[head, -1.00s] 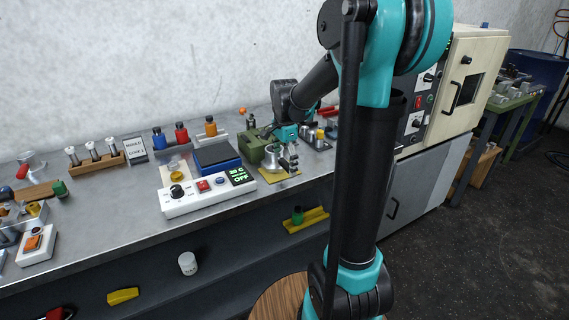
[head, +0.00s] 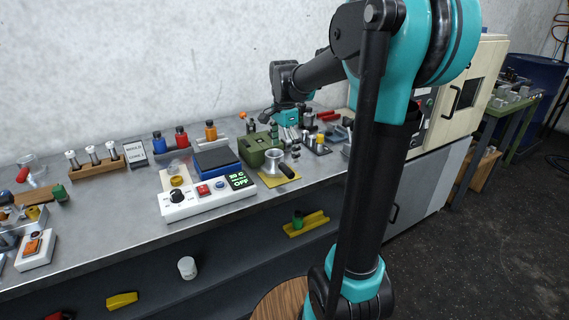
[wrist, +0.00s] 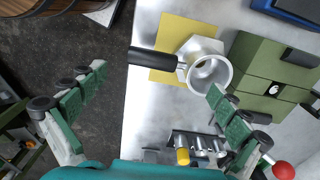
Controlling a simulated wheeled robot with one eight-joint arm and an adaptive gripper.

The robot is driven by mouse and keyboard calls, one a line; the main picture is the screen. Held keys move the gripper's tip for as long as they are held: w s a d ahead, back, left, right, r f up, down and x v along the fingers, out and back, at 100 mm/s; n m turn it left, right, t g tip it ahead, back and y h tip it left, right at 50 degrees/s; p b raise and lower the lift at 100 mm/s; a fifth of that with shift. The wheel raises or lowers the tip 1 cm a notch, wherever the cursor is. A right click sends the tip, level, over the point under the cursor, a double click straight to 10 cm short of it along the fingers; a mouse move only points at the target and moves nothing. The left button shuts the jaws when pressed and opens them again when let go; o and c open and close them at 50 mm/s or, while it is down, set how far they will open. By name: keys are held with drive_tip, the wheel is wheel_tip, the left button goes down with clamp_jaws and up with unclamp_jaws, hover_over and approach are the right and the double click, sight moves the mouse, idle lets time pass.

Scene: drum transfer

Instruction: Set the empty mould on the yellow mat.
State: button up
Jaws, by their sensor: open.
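The mould, a silver metal cup (head: 274,159) with a black handle, stands upright at the yellow mat (head: 279,182). In the wrist view the cup (wrist: 211,72) has a wide round mouth that looks empty. Its black handle (wrist: 153,59) reaches across the mat (wrist: 176,28). The cup's base overlaps the mat's edge in that view; its exact footing is partly hidden. My gripper (wrist: 158,80) is open and empty, its green-padded fingers wide apart and clear of the mould. In the head view my gripper (head: 284,130) is above and behind the mould.
A green block (head: 257,148) stands close behind the mould. A blue-edged scale (head: 215,161) and a white control box (head: 207,196) are to its left. A metal holder (head: 318,143) with small parts is at right. The bench's front edge runs close to the mat.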

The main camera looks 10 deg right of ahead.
wheel_tip(320, 180, up, 5)
drive_tip(key=s+d+f+n+t, duration=0.1)
drive_tip(key=s+f+n+t, duration=0.1)
drive_tip(key=s+f+n, duration=0.5)
drive_tip(key=s+d+f+n+t, duration=0.2)
drive_tip(key=s+f+n, duration=0.5)
drive_tip(key=s+f, duration=0.5)
drive_tip(key=shift+s+f, duration=0.15)
drive_tip(key=shift+f, duration=0.7)
